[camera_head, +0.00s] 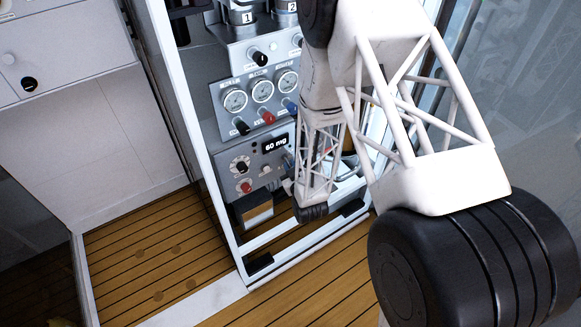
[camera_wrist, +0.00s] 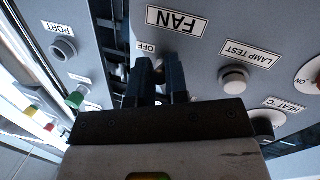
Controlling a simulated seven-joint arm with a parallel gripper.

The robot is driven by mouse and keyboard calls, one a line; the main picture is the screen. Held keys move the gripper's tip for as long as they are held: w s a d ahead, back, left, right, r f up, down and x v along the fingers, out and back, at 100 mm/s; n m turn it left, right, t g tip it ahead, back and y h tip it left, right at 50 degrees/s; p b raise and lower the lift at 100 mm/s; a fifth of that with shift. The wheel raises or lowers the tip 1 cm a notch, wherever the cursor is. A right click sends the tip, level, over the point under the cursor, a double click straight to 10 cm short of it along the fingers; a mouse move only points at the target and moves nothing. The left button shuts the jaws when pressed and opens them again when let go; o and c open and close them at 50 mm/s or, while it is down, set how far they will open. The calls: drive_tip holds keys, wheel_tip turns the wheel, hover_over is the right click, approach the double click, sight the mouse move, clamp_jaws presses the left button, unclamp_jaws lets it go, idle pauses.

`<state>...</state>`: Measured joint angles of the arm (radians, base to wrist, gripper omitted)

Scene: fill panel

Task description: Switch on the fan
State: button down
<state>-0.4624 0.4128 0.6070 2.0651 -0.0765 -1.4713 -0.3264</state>
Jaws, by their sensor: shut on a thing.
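The FAN label (camera_wrist: 177,21) is on a grey panel at the top of the wrist view, with a partly covered OFF label (camera_wrist: 149,48) below it. My gripper (camera_wrist: 162,70) reaches up to the panel just under the FAN label, beside the OFF label. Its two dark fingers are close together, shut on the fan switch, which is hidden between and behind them. I cannot tell the switch's position. In the head view, my arm covers this part of the panel and most of the gripper.
A LAMP TEST button (camera_wrist: 234,79) and a HEAT knob (camera_wrist: 265,125) sit right of the fingers. A PORT knob (camera_wrist: 63,50) and a green knob (camera_wrist: 75,98) sit left. Gauges (camera_head: 262,90) and a 60 mg display (camera_head: 275,143) show in the white-framed cabinet.

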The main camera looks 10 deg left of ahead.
sight(290, 165)
drive_tip(key=shift+r, duration=0.15)
drive_tip(key=shift+r+n+g+h, duration=0.25)
drive_tip(key=shift+r+g+h, duration=0.25)
drive_tip(key=shift+g+h, duration=0.45)
drive_tip(key=shift+r+n+g+h, duration=0.25)
drive_tip(key=shift+r+g+h, duration=0.25)
drive_tip(key=shift+g, duration=0.75)
drive_tip(key=shift+w+a+r+n+g+h, duration=0.15)
drive_tip(key=shift+r+g+h, duration=0.15)
drive_tip(key=shift+g+h, duration=0.45)
drive_tip(key=shift+s+r+n+g+h, duration=0.15)
drive_tip(key=shift+r+g+h, duration=0.1)
drive_tip(key=shift+g+h, duration=0.45)
drive_tip(key=shift+w, duration=0.1)
drive_tip(key=c, duration=1.1)
unclamp_jaws()
drive_tip(key=shift+c, duration=0.2)
drive_tip(key=shift+r, duration=0.1)
drive_tip(key=v, duration=0.7)
drive_tip(key=shift+s+r, duration=0.2)
drive_tip(key=shift+r, duration=0.05)
